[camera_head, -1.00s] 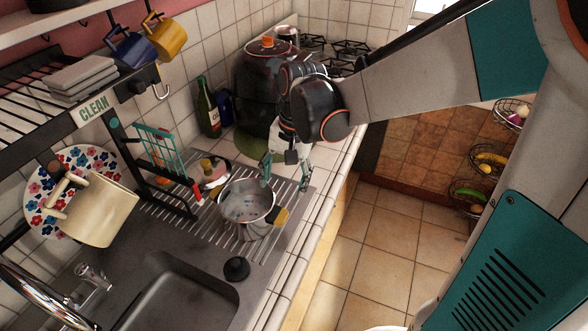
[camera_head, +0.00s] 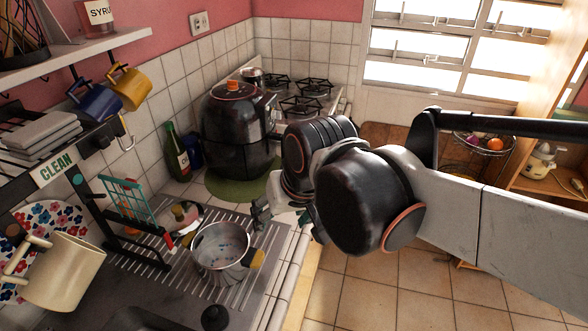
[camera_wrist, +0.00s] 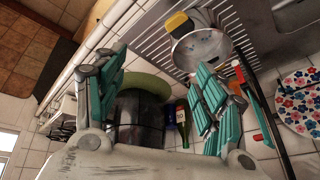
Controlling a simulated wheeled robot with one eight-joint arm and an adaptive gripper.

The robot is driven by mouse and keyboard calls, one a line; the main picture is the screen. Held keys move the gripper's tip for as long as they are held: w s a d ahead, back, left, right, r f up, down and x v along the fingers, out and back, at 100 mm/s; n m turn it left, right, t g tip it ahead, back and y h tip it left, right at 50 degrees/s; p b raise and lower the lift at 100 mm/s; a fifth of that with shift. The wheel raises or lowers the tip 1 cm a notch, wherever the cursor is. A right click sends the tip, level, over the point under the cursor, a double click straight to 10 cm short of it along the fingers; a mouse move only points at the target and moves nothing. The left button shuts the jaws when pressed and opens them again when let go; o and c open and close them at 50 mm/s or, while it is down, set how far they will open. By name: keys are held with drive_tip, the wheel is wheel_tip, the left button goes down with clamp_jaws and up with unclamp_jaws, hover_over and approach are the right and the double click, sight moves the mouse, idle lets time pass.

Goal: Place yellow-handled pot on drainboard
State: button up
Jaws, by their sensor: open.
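The yellow-handled pot (camera_head: 221,251) is a steel pot that stands upright on the ribbed drainboard (camera_head: 262,268) beside the sink. Its yellow handle (camera_head: 257,259) points to the right in the head view. In the wrist view the pot (camera_wrist: 201,48) shows at the upper right, with its yellow handle at the top. My gripper (camera_head: 283,212) is up and to the right of the pot in the head view, apart from it. In the wrist view my gripper (camera_wrist: 160,80) has its teal fingers spread wide with nothing between them.
A black air fryer (camera_head: 238,130) stands on a green mat behind the drainboard, near a green bottle (camera_head: 177,152). Tiled floor lies open at the right.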

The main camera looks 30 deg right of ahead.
drive_tip(key=shift+s+d+r+n+t, duration=0.2)
drive_tip(key=shift+s+n+t, duration=0.35)
drive_tip(key=shift+s, duration=0.2)
drive_tip(key=shift+s+d+r+n+t, duration=0.1)
drive_tip(key=shift+s+d+n+t, duration=0.1)
drive_tip(key=shift+s+n+t, duration=0.45)
